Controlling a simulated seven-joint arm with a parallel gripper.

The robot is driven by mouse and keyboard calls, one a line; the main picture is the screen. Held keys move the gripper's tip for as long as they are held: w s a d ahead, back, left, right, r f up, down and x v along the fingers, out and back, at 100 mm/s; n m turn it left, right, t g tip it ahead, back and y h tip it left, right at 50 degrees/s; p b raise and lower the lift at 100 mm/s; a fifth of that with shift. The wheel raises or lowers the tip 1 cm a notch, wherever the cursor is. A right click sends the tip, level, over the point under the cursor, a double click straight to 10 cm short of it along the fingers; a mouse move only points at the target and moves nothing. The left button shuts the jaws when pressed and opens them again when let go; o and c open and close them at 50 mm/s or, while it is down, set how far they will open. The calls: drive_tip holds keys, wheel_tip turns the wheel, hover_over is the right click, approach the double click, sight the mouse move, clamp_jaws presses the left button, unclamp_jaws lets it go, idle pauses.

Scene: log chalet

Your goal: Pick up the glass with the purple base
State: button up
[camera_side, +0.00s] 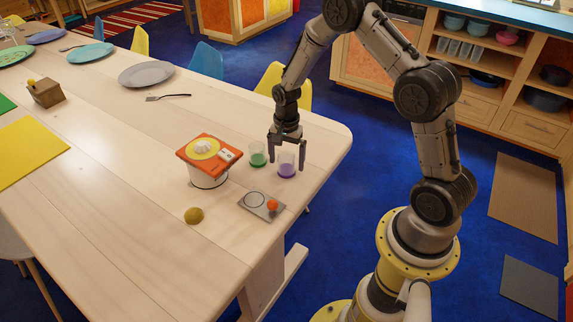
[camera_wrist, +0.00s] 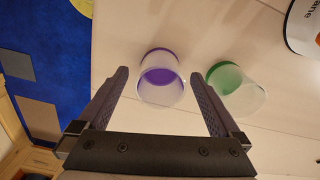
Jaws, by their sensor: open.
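The glass with the purple base (camera_side: 287,170) stands upright on the table near its right edge. In the wrist view the purple-based glass (camera_wrist: 161,80) lies ahead of the space between my two fingers. My gripper (camera_side: 287,160) is open and points down at this glass, with a finger on either side in the side view. I cannot tell whether the fingers touch it. A glass with a green base (camera_side: 258,158) stands just to its left in the side view. It also shows in the wrist view (camera_wrist: 236,92), close to my right-hand finger.
A white pot with an orange board on top (camera_side: 208,180) stands left of the glasses. A fork (camera_side: 168,97) and plate (camera_side: 146,74) are farther back.

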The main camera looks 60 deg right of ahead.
drive_tip(key=c, duration=1.5)
drive_tip(key=shift+r, duration=0.1)
